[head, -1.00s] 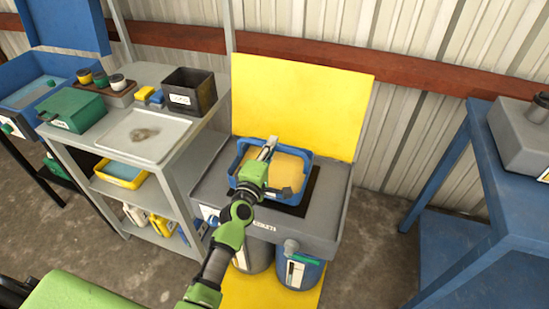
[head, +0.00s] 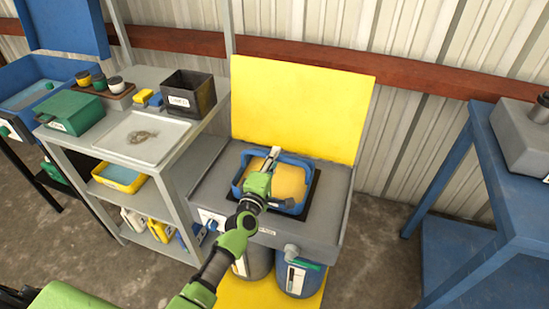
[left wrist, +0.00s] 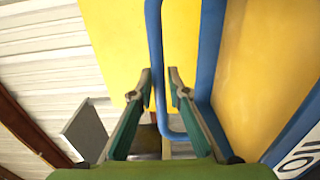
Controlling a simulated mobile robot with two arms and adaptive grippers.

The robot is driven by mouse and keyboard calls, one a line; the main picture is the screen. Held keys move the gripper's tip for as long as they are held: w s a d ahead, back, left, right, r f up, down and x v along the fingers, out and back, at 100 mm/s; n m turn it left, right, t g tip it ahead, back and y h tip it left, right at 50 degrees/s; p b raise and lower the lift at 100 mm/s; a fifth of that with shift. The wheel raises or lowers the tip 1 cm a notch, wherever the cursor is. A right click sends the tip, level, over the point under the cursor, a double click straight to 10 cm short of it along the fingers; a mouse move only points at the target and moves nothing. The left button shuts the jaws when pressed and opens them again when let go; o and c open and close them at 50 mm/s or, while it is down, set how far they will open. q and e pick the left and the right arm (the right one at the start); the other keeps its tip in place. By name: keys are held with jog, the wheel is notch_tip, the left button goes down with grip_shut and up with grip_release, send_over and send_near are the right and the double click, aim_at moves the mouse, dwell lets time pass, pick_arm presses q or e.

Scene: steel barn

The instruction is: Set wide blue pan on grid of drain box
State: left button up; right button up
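The wide blue pan (head: 237,185), with an orange-yellow inside, is over the grey drain box (head: 335,202). A dark strip of the grid (head: 313,192) shows beside the pan; the pan hides the rest. I cannot tell whether the pan touches it. My left gripper (head: 272,155) reaches across the pan from the front. My right gripper is not in view.
A yellow splash panel (head: 300,105) stands behind the drain box. A grey shelf (head: 185,140) with a white tray (head: 140,150) and a dark bin (head: 190,95) is close on the left. A blue table (head: 490,190) is at the right, with free floor between.

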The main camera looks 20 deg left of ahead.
pick_arm(q)
jog(key=shift+r, duration=0.1)
jog(key=shift+r, duration=0.1)
jog(key=shift+s, duration=0.4)
jog(key=s, duration=1.1)
jog(key=shift+s+a, duration=0.15)
jog(key=shift+a, duration=0.1)
